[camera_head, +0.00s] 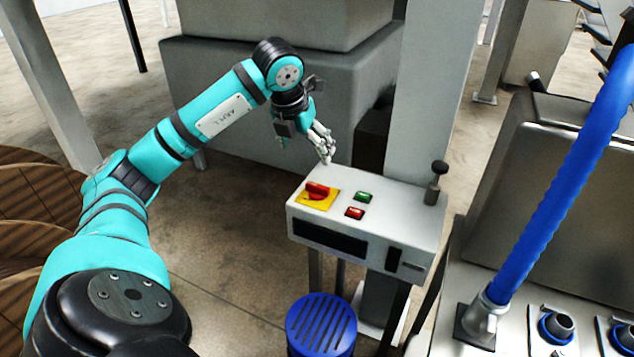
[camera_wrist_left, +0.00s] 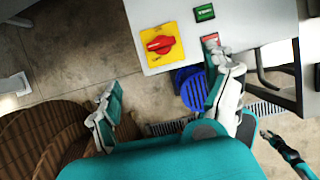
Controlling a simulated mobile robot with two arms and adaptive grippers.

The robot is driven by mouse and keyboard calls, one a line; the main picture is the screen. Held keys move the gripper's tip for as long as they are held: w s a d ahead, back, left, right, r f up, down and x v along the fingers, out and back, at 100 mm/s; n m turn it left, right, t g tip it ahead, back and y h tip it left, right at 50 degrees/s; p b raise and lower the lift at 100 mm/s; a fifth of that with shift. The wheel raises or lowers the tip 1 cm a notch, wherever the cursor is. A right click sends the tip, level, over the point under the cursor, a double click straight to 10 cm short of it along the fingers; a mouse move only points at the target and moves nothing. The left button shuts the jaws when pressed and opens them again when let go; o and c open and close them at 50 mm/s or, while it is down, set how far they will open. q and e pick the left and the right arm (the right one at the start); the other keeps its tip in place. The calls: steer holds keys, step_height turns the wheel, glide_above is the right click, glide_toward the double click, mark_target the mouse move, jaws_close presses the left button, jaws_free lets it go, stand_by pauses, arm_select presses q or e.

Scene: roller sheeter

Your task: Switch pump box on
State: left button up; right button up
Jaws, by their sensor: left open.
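The pump box (camera_head: 275,0) is not marked by that spot; its pale casing (camera_head: 415,220) stands right of centre in the head view. Its top carries a red rotary knob (camera_head: 317,190) on a yellow plate (camera_head: 325,203), with a green button (camera_head: 363,197) and a red button (camera_head: 354,213) beside it. My left gripper (camera_head: 304,144) is open and empty behind the box's back edge, apart from the knob. In the left wrist view, the knob (camera_wrist_left: 160,45) lies beyond the spread fingers (camera_wrist_left: 165,78), and one fingertip overlaps the red button (camera_wrist_left: 210,40).
A black-topped lever (camera_head: 436,178) rises from the box's right end. A blue slotted drum (camera_head: 321,325) stands below. A blue hose (camera_head: 560,190) and steel machine are at right. A teal and dark part (camera_wrist_left: 285,152), possibly my right gripper, shows in the wrist view.

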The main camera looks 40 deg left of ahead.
mark_target(317, 185)
arm_select(q)
steer(key=p+x, duration=0.1)
steer(key=x, duration=1.4)
steer(key=shift+w+f, duration=0.15)
steer(key=shift+f, duration=0.4)
steer(key=c, duration=1.2)
